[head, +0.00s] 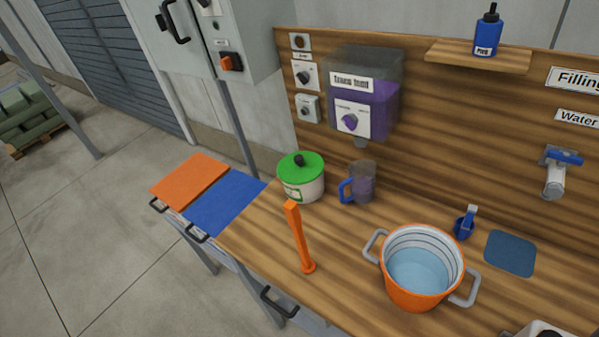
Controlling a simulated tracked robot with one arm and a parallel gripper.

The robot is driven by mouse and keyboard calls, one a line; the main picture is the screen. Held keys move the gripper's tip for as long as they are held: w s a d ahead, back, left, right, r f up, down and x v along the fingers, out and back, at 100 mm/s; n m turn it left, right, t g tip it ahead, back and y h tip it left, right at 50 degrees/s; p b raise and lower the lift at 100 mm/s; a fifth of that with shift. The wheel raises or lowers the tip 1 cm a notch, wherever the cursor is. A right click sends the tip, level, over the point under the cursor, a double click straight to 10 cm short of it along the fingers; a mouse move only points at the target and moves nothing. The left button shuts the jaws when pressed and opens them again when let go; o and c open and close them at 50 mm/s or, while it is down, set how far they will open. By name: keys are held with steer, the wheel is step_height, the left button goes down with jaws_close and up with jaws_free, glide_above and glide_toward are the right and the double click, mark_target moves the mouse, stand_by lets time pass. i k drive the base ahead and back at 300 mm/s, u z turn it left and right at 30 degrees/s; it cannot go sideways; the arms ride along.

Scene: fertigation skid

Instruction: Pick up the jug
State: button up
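The jug (363,184) is a translucent grey-purple vessel with a blue handle on its left side. It stands upright on the wooden worktop (255,235), near the back panel and below the spout of a tank of purple liquid (370,98). I cannot tell whether it holds anything. My gripper is not in view.
A white pot with a green lid (302,178) stands just left of the jug. In front are an upright orange post (299,240) and an orange bucket (417,283) holding water. A small blue item (464,224) and blue mat (510,253) lie right. A shelf (478,57) juts out above.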

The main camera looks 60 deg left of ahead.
mark_target(356, 187)
steer(key=u, duration=0.75)
steer(key=i, duration=1)
steer(key=z, duration=0.05)
